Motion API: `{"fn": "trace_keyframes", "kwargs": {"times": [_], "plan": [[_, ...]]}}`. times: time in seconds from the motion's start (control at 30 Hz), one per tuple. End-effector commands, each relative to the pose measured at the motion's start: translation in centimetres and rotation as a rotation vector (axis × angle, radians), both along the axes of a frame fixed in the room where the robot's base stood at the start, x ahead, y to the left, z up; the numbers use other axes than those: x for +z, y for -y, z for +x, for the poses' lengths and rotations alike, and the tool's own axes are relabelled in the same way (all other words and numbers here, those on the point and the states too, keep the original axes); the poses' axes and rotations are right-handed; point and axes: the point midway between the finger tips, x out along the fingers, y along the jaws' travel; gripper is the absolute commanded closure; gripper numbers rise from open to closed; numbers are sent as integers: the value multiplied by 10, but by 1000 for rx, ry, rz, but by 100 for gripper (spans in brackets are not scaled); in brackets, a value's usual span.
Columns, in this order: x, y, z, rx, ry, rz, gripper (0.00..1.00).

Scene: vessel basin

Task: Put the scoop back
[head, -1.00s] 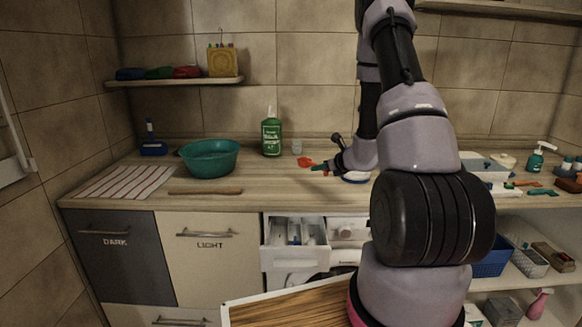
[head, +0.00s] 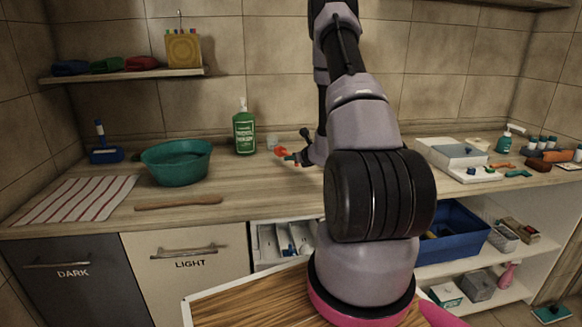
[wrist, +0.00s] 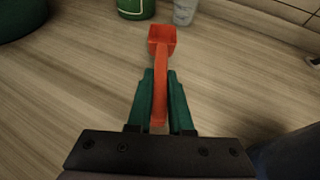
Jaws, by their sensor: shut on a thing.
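The scoop is orange-red with a square bowl and a slim handle (wrist: 161,78). In the wrist view my gripper (wrist: 160,90) is shut on the handle between its green fingers, with the bowl pointing away. In the head view the scoop (head: 281,151) shows small beside my gripper (head: 291,157), over the back of the counter, right of the green bottle (head: 244,130). I cannot tell whether the scoop touches the counter. My arm hides the counter behind it.
A teal basin (head: 176,165), striped cloth (head: 75,200) and wooden stick (head: 178,203) lie left on the counter. A clear cup (head: 272,142) stands near the scoop. A drawer (head: 268,243) is open below. A white box (head: 455,153) and small items occupy the right. The middle front is bare.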

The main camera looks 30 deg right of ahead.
Motion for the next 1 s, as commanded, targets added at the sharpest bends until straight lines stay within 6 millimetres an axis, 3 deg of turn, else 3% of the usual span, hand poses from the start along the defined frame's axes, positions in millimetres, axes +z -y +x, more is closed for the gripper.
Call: {"fn": "trace_keyframes", "kwargs": {"times": [0.2, 0.57, 0.6, 0.67, 1.0], "plan": [[-32, 0, 0, 0, -2, 2, 100], [-36, 0, 0, 0, -1, 1, 100], [-36, 0, 0, 0, 0, 1, 74], [-36, 0, 0, 0, 0, 1, 51], [-34, 0, 0, 0, 0, 0, 51]]}}
